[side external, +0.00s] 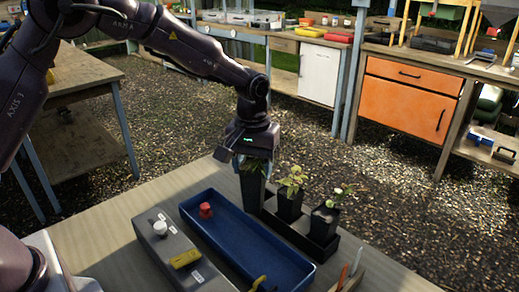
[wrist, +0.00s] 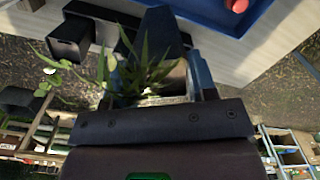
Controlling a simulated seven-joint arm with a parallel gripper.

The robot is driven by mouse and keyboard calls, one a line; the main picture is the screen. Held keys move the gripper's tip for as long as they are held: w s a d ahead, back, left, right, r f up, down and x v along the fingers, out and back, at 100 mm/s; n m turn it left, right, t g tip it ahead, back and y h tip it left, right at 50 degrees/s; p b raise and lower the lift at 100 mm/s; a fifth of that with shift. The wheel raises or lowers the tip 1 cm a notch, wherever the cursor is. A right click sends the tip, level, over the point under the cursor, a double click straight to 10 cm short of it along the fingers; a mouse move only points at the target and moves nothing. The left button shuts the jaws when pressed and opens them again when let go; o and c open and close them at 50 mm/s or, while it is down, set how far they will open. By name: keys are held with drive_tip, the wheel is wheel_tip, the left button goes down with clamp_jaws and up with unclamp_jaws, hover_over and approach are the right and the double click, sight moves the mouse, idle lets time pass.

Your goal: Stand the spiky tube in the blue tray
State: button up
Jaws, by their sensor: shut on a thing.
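The spiky tube (side external: 252,190) is a tall dark square pot with a spiky green plant; its spiky leaves show in the wrist view (wrist: 135,72). My gripper (side external: 251,161) points down and is shut on it near the rim, holding it about upright. In the wrist view, a finger shows at the tube's right side. The tube is at the far left end of the black rack (side external: 318,250), beside the blue tray's far edge. I cannot tell whether its base is clear of the rack. The blue tray (side external: 240,240) is long and shows in the wrist view's top right (wrist: 262,18).
The rack holds a leafy yellow-green tube (side external: 289,207) and a white-flowered tube (side external: 323,226). A red object (side external: 205,210) is at the tray's far left end, a yellow one (side external: 258,283) at its near end. A grey box (side external: 170,247) lies left. The tray's middle is clear.

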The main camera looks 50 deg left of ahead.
drive_tip(key=s+d+m, duration=0.2)
drive_tip(key=s+m, duration=0.3)
drive_tip(key=m, duration=0.1)
wheel_tip(320, 180, down, 7)
drive_tip(key=shift+f, duration=0.15)
idle(0.9)
drive_tip(key=shift+f, duration=0.35)
idle(0.7)
drive_tip(key=o, duration=1.4)
drive_tip(key=shift+c, duration=0.2)
wheel_tip(320, 180, up, 13)
drive_tip(key=s+a+r+t, duration=0.2)
drive_tip(key=s+r, duration=0.3)
drive_tip(key=s, duration=0.5)
drive_tip(key=s+a+r+t, duration=0.3)
drive_tip(key=s+a+r, duration=0.2)
drive_tip(key=s, duration=0.6)
drive_tip(key=shift+a+r+t, duration=0.2)
drive_tip(key=shift+r+t, duration=0.1)
drive_tip(key=shift+r, duration=0.15)
